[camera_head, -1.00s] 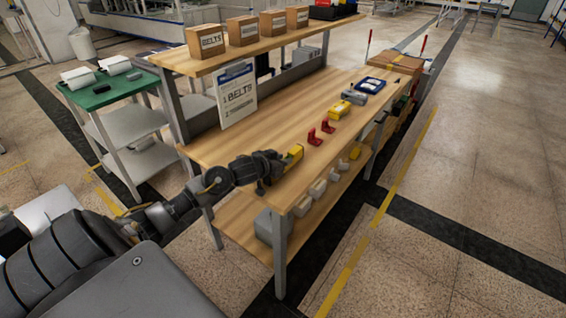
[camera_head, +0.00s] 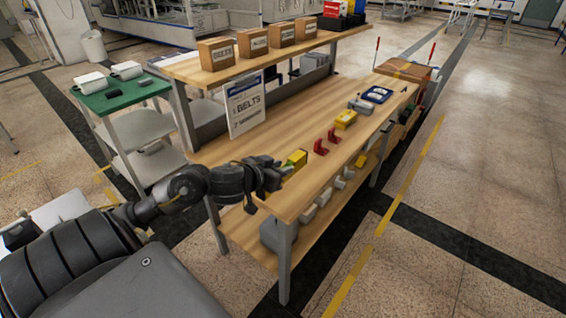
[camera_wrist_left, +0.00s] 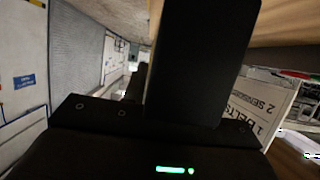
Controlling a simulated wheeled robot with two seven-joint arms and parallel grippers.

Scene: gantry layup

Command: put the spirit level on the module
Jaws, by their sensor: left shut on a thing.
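My left gripper (camera_head: 272,180) is over the near end of the wooden bench. It is shut on a yellow block-like thing (camera_head: 297,158), which I take to be the spirit level. Only part of it shows past the fingers, and I cannot tell its height above the bench top. In the left wrist view a large dark shape (camera_wrist_left: 198,65) fills the middle, and the held thing cannot be made out. I cannot tell for sure which thing is the module. My right gripper is not in view.
A shelf with several boxes (camera_head: 282,35) runs behind. A green-topped cart (camera_head: 120,94) stands left.

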